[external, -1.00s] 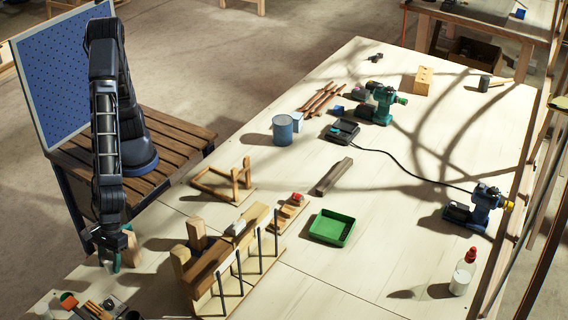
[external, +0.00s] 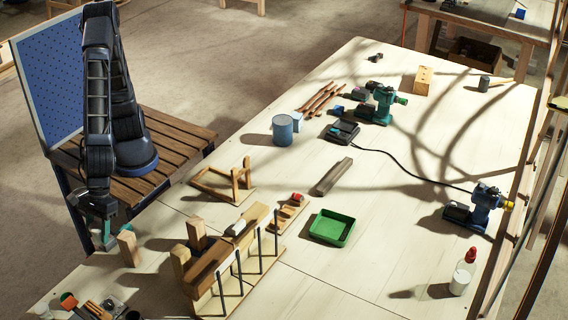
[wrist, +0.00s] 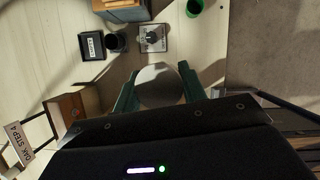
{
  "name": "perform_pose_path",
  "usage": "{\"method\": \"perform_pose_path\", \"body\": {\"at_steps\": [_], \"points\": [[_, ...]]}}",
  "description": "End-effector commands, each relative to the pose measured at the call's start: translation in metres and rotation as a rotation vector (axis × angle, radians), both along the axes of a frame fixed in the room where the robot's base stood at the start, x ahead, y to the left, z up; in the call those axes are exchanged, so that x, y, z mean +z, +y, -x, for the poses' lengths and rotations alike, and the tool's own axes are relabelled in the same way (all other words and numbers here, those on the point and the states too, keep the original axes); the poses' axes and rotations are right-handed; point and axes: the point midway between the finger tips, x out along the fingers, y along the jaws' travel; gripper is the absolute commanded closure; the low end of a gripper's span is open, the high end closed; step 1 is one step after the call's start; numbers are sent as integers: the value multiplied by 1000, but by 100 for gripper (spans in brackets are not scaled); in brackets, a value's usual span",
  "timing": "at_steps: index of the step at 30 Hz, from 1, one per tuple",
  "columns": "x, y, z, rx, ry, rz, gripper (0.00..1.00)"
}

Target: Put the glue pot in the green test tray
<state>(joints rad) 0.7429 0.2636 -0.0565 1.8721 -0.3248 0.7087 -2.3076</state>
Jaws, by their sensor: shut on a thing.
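My gripper (external: 106,236) is above the near left edge of the bench and also shows in the wrist view (wrist: 159,78). Its green fingers are shut on a pale, round-topped thing (wrist: 160,90), seemingly the glue pot; in the external view it is mostly hidden by the fingers. The green test tray (external: 332,228) lies on the bench, right of the clamp rack, and looks empty. It is well to the right of my gripper.
An upright wooden block (external: 128,248) stands close beside my gripper. The rack with upright rods (external: 238,262) and a wooden frame (external: 226,183) stand between gripper and tray. A blue can (external: 282,130) and a red-capped bottle (external: 463,272) stand farther off.

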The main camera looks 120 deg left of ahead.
Motion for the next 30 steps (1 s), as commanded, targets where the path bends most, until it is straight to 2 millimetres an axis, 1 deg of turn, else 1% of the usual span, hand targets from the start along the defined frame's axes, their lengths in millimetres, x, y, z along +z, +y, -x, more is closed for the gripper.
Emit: {"method": "perform_pose_path", "body": {"at_steps": [1,6,8,14,17,20,23,24,26,27,29,30], "points": [[12,-1,0,-1,-4,3,81],[44,-1,0,-1,-4,3,81],[41,6,-14,17,-1,1,81],[42,24,-54,69,3,3,81],[43,38,-81,103,3,4,81],[44,58,-114,146,4,6,81],[45,82,-150,195,6,7,81],[45,93,-164,216,6,8,81],[45,110,-185,244,8,8,81],[46,121,-198,262,7,8,81],[46,138,-217,289,8,9,81],[46,151,-230,309,7,10,81]]}}
